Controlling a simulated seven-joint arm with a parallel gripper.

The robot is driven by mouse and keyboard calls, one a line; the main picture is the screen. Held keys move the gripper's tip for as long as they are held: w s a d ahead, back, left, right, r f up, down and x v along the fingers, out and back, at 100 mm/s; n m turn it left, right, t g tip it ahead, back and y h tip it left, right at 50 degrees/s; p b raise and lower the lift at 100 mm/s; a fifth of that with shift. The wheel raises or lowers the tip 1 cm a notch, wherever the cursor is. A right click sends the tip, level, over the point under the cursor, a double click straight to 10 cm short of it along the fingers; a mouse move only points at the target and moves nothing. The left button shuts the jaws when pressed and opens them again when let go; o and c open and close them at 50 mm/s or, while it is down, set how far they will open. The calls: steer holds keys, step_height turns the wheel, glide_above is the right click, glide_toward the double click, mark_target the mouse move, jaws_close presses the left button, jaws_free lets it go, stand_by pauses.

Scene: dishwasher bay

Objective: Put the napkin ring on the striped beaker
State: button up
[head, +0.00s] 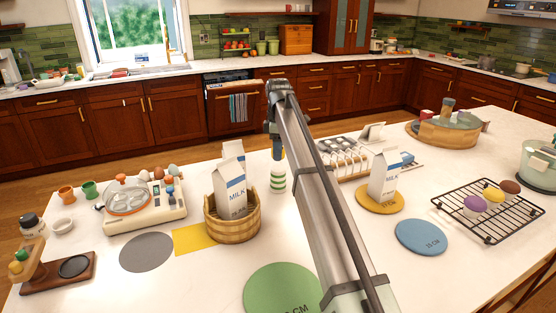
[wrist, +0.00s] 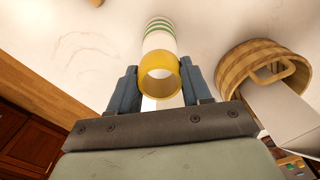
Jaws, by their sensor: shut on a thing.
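The yellow napkin ring (wrist: 176,84) is pinched between the two fingers of my gripper (wrist: 158,80) in the wrist view. The striped beaker (wrist: 158,40), white with green bands, stands directly beyond the ring there. In the head view the striped beaker (head: 278,180) stands upright on the counter, just below my gripper (head: 279,152). The ring is lined up with the beaker's top end. I cannot tell whether it is above the rim or around it. My arm hides part of this area in the head view.
A wooden tub (head: 232,220) holding a milk carton (head: 231,185) stands close to the beaker's left. To the right are a toast rack (head: 350,166) and another milk carton (head: 385,176) on a yellow mat. A green mat (head: 275,288) lies in front.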

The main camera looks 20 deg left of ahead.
mark_target(278, 167)
steer(key=shift+f, duration=1.85)
steer(key=shift+f, duration=0.1)
steer(key=o, duration=1.1)
step_height(278, 167, up, 12)
steer(key=shift+r, duration=0.15)
